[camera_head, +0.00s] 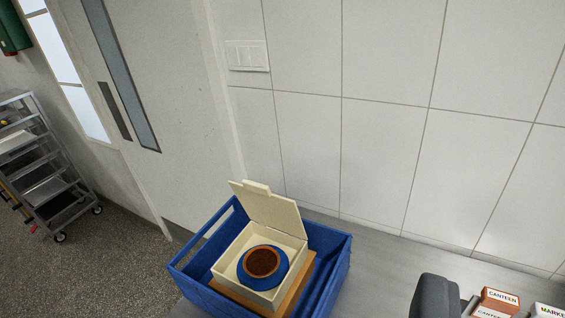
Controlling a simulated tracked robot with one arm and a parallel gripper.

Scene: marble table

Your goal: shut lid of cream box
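The cream box (231,248) sits inside a blue crate (339,266) on the grey table, at the bottom centre. Its lid (270,213) is hinged at the back and stands open, tilted up, with a small tab on its top edge. A blue round container (247,276) with an orange-brown rim and dark brown contents sits in the box. A dark grey rounded shape (434,297) at the bottom edge, right of the crate and apart from it, may be part of my gripper. No fingertips can be made out.
A brown board or tray (306,279) lies under the box in the crate. Small cartons (500,299), one marked CANTEEN, stand at the bottom right. A tiled wall (380,150) rises behind the table. A metal trolley (55,190) and a door (160,90) are at left.

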